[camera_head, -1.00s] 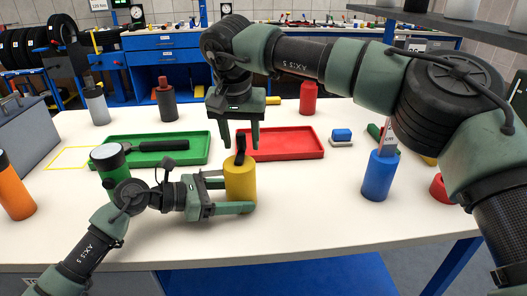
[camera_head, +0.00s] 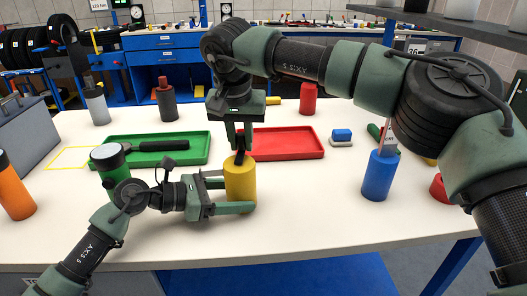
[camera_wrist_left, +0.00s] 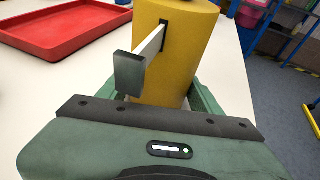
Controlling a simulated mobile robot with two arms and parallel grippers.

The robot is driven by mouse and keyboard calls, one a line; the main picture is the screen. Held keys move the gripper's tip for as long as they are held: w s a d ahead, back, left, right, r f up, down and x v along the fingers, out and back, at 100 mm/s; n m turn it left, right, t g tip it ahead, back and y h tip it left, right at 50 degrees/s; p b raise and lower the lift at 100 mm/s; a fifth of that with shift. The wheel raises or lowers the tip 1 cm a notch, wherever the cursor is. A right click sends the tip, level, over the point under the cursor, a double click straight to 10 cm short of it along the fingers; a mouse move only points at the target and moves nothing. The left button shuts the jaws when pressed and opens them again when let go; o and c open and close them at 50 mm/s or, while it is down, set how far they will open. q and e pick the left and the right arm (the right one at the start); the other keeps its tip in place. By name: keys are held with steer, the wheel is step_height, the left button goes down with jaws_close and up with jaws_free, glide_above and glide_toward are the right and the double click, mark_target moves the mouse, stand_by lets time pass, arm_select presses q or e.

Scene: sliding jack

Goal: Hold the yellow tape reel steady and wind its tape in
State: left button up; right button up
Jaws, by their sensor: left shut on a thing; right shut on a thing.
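The yellow tape reel (camera_head: 240,182) stands upright on the table in the head view. My left gripper (camera_head: 238,196) is shut on its body from the left, low down, with one finger along its near side. In the left wrist view, a white strip of tape (camera_wrist_left: 152,45) sticks out of a dark slot in the reel (camera_wrist_left: 180,70) and ends in a dark grey tab (camera_wrist_left: 129,74) above my gripper. My right gripper (camera_head: 240,147) points down from above, shut on the dark crank handle (camera_head: 239,157) on the reel's top. The fingers partly hide the handle.
A red tray (camera_head: 310,156) lies behind the reel to the right. A green tray (camera_head: 200,160) holding a black-handled tool lies behind left. A blue cylinder (camera_head: 379,177) stands to the right. The table's front is clear.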

steer(key=shift+o, duration=0.2)
steer(key=n, duration=0.2)
steer(key=a+n+y, duration=0.1)
steer(key=n, duration=0.1)
steer(key=shift+a, duration=0.15)
steer(key=shift+c, duration=0.2)
steer(key=n, duration=0.1)
steer(key=n+y, duration=0.1)
steer(key=a+n, duration=0.1)
steer(key=n, duration=0.1)
steer(key=shift+s+a, duration=0.1)
steer(key=shift+s, duration=0.15)
steer(key=o, duration=1)
steer(key=shift+c, duration=0.2)
